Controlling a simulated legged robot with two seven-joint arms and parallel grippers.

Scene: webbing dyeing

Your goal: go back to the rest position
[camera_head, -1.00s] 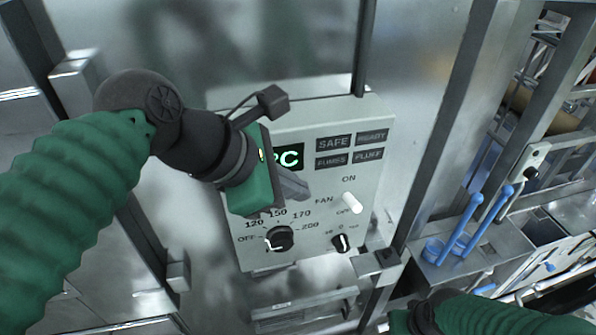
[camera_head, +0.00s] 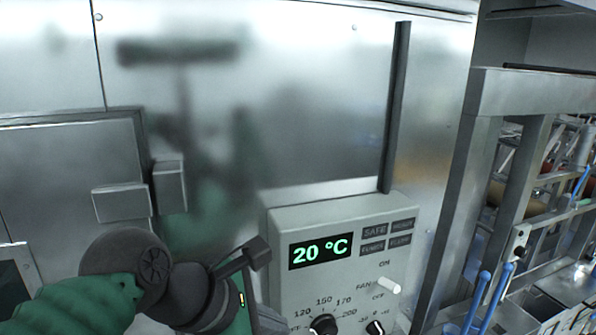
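My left gripper (camera_head: 268,321) is at the bottom of the head view, in front of the lower left side of the grey control panel (camera_head: 290,222). Its green and black body is partly cut off by the lower edge. I cannot tell whether its fingers are open or shut, and I see nothing held. The panel's display (camera_head: 320,250) reads 20 °C in green. The dark temperature dial (camera_head: 323,325) and the white fan switch (camera_head: 388,285) are to the right of the gripper, apart from it in the picture. My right gripper is out of view.
A steel cabinet wall (camera_head: 300,100) fills the background, with a dark vertical bar (camera_head: 396,110) above the panel. A boxy latch (camera_head: 168,187) juts out at left. A metal frame (camera_head: 490,180) and blue-handled tools (camera_head: 497,290) stand at right.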

